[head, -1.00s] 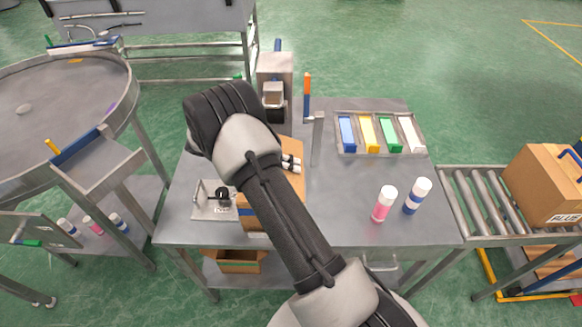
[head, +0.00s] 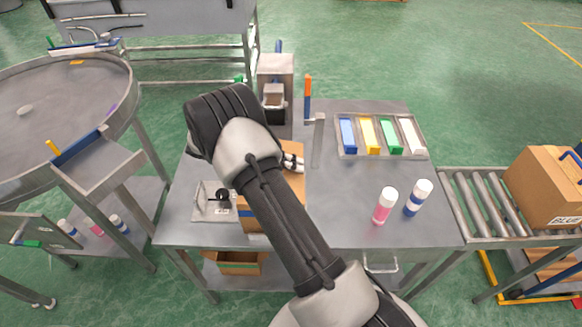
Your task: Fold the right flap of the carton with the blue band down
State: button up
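The carton with the blue band (head: 247,222) stands on the metal table, largely hidden behind my arm. Its brown cardboard shows on both sides of the arm, with a strip of the blue band at the lower left. A brown cardboard part (head: 294,147) shows to the right of my arm near the top. Which flaps are up or down cannot be seen. My gripper (head: 292,162) is mostly hidden behind my arm. Only a small pale and black part shows over the carton's right side, and its finger opening cannot be made out.
A small fixture (head: 211,203) sits left of the carton. A pink bottle (head: 384,207) and a blue-banded white bottle (head: 417,198) stand to the right. A tray of coloured bins (head: 346,155) lies behind them. A thin metal post (head: 317,140) rises near the gripper.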

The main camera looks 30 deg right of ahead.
jog(key=v, duration=0.8)
jog(key=shift+f, duration=0.1)
dwell(0.9)
